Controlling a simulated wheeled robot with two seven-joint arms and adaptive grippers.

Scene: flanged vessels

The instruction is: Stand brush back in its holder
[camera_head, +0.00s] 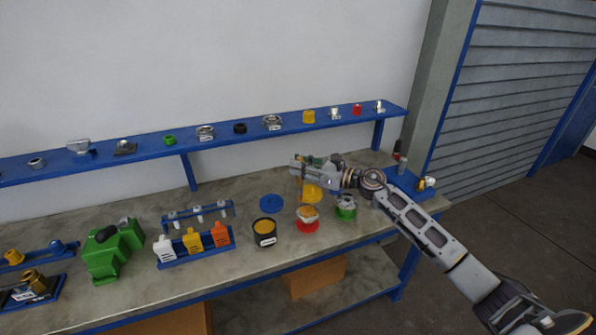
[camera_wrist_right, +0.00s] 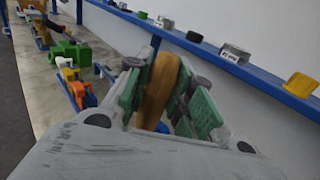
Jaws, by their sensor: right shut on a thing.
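My right gripper (camera_head: 301,168) is above the back part of the workbench. In the wrist view its green-padded fingers (camera_wrist_right: 167,98) are shut on a tan-brown, rounded, long piece (camera_wrist_right: 158,85), which looks like the brush's handle. The bristles cannot be made out, and the gripper hides most of the piece in the head view. I cannot tell for sure which thing is the brush holder. A black pot with a tan inside and a white label (camera_head: 264,235) stands on the bench, left of and nearer than the gripper. My left gripper is not in view.
A blue disc (camera_head: 271,203), a yellow disc (camera_head: 312,194), a red disc (camera_head: 307,227) bearing a pale piece, and a green vessel (camera_head: 346,211) are below and around the gripper. A blue shelf (camera_head: 221,138) with small parts runs behind. A green machine (camera_head: 108,255) stands left.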

